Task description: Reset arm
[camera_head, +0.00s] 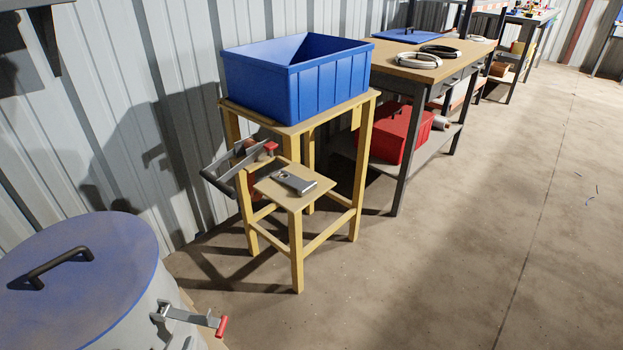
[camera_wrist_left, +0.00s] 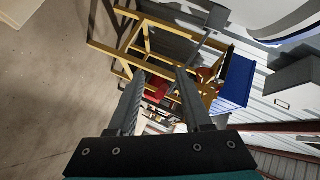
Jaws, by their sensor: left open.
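My left gripper (camera_wrist_left: 160,74) shows in the left wrist view. Its two grey fingers stand apart with nothing held between them. Beyond the fingers, at a distance, is the yellow wooden stand (camera_wrist_left: 128,68) with the blue bin (camera_wrist_left: 236,82) at its right. The view is turned, so the stand lies sideways in the picture. In the head view neither gripper can be made out. There the same yellow stand (camera_head: 362,165) holds the blue bin (camera_head: 330,88), which looks empty from the visible inside.
A blue-lidded drum (camera_head: 85,262) stands at the lower left. A workbench (camera_head: 390,62) with cable coils (camera_head: 418,60) is behind, a red box (camera_head: 402,135) beneath.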

